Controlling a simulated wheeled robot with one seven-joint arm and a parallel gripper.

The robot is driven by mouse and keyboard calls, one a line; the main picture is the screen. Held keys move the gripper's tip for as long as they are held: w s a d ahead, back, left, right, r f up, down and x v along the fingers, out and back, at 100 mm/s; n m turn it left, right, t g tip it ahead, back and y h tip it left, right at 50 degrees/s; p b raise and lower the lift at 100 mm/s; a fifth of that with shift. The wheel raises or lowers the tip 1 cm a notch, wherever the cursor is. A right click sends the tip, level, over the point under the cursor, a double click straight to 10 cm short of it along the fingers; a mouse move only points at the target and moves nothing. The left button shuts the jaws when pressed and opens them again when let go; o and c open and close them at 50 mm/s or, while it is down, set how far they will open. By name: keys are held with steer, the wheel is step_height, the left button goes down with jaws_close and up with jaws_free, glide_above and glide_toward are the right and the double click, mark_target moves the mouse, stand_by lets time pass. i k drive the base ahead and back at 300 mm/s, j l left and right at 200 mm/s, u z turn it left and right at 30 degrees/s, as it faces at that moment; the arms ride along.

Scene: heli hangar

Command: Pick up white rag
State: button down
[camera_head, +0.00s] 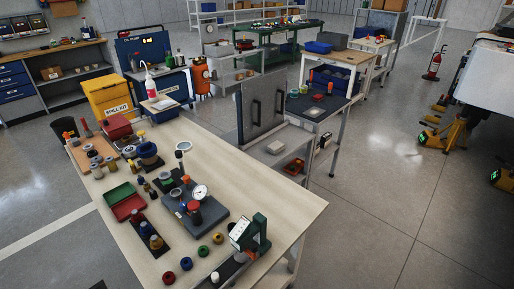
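I cannot make out the white rag for certain. A small pale flat thing (314,113) lies on the dark top of the cart behind the near workbench; it is too small to tell whether it is cloth. A whitish lump (275,147) lies on a light shelf lower on that cart. My gripper is not in view.
The near wooden workbench (250,181) holds a gauge, a green device (257,236), a red tray (128,207) and several small parts. A yellow spill kit bin (108,97) stands behind its far end. Open floor (385,190) lies to the right.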

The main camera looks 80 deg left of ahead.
mark_target(276, 147)
steer(key=u, duration=2.55)
steer(key=z, duration=2.85)
steer(key=u, duration=2.9)
